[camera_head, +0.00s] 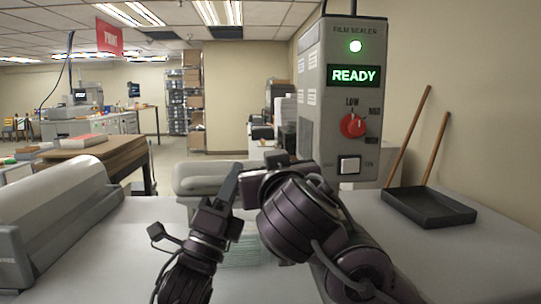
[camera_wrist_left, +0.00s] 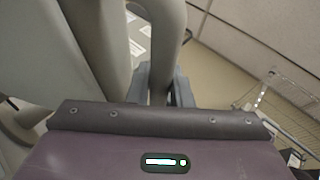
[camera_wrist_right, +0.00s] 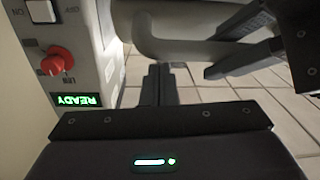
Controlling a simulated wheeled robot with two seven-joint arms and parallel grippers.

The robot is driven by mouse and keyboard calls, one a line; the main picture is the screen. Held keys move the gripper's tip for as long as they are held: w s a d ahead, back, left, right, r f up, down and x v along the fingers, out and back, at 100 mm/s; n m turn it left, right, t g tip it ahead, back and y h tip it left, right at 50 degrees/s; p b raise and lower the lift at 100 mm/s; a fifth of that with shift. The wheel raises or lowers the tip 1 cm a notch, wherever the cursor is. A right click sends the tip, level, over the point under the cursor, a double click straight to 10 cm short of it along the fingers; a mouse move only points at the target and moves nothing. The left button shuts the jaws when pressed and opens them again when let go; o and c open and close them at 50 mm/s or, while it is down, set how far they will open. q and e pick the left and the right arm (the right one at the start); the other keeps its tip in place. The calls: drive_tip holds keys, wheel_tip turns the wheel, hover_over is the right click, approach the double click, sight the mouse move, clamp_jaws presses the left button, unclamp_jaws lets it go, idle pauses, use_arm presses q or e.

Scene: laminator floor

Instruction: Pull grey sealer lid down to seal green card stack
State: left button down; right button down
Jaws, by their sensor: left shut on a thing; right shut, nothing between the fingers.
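The grey sealer lid (camera_head: 205,173) is raised at the middle of the head view, behind my grippers; its rounded grey bar also shows in the left wrist view (camera_wrist_left: 168,35) and the right wrist view (camera_wrist_right: 190,45). My left gripper (camera_head: 231,176) is shut on the lid's bar, which runs between its fingers in the left wrist view (camera_wrist_left: 160,85). My right gripper (camera_head: 277,160) is shut and empty, close to the bar; its fingers show in the right wrist view (camera_wrist_right: 158,85). The pale green card stack (camera_head: 243,252) lies below, partly hidden by my arms.
The film sealer's control box (camera_head: 352,100) stands at right with a lit READY sign, red knob (camera_head: 353,125) and white switch. A black tray (camera_head: 430,207) lies on the right of the grey table. A grey roller machine (camera_head: 60,215) stands at left.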

drive_tip(key=shift+s+f, duration=0.1)
drive_tip(key=shift+f, duration=0.15)
use_arm(q)
drive_tip(key=shift+a, duration=0.15)
drive_tip(key=shift+s+r, duration=0.1)
drive_tip(key=shift+a+r, duration=0.1)
drive_tip(key=shift+r, duration=0.05)
use_arm(e)
drive_tip(key=shift+s+a+f, duration=0.1)
drive_tip(key=shift+s+f, duration=0.2)
drive_tip(key=shift+f, duration=0.25)
drive_tip(key=shift+s+a+f, duration=0.1)
drive_tip(key=shift+s+f, duration=0.2)
drive_tip(key=shift+f, duration=0.2)
use_arm(q)
drive_tip(key=c, duration=1.4)
unclamp_jaws()
drive_tip(key=shift+s, duration=0.1)
drive_tip(key=shift+o, duration=0.5)
drive_tip(key=shift+d, duration=0.2)
use_arm(e)
drive_tip(key=shift+w+d, duration=0.1)
drive_tip(key=shift+d, duration=0.1)
